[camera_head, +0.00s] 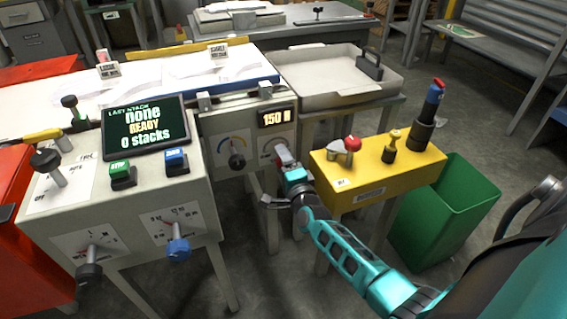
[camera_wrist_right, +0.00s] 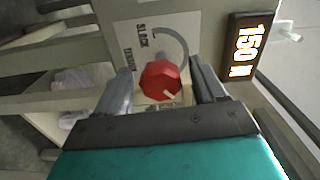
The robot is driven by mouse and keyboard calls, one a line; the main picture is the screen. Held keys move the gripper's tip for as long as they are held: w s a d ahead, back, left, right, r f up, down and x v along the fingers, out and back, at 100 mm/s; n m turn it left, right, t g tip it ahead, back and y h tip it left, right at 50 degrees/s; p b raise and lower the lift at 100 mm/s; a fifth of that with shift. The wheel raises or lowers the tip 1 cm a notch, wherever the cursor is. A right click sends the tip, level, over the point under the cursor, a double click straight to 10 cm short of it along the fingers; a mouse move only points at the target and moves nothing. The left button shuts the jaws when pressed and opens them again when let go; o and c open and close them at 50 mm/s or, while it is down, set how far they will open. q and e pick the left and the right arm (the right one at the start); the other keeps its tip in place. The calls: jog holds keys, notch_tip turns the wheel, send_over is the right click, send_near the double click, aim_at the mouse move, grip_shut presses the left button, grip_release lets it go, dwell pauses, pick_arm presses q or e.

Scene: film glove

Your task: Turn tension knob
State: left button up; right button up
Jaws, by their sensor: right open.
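The red tension knob (camera_wrist_right: 163,80) sits on a pale panel (camera_wrist_right: 135,35) with a grey arc scale and printed words, one reading SLACK. A light pointer mark shows on its face. My right gripper (camera_wrist_right: 162,72) is open, with one finger on each side of the knob; I cannot tell whether they touch it. In the head view my right gripper (camera_head: 281,158) reaches the front panel of the machine and mostly hides the knob. The display (camera_head: 276,117) above it reads 150 N. My left gripper is not in view.
A black knob (camera_head: 237,160) with a coloured scale is left of the red one. A yellow box (camera_head: 378,160) with several handles stands close to my right arm, and a green bin (camera_head: 440,215) is beyond it. A console with a READY screen (camera_head: 145,127) is at left.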

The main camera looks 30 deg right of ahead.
pick_arm(q)
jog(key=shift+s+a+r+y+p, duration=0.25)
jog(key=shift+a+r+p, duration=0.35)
jog(key=shift+p, duration=1.1)
pick_arm(e)
jog(key=v, duration=1.3)
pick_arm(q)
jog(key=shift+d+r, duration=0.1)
pick_arm(e)
jog(key=shift+w+r, duration=0.1)
jog(key=shift+a, duration=0.1)
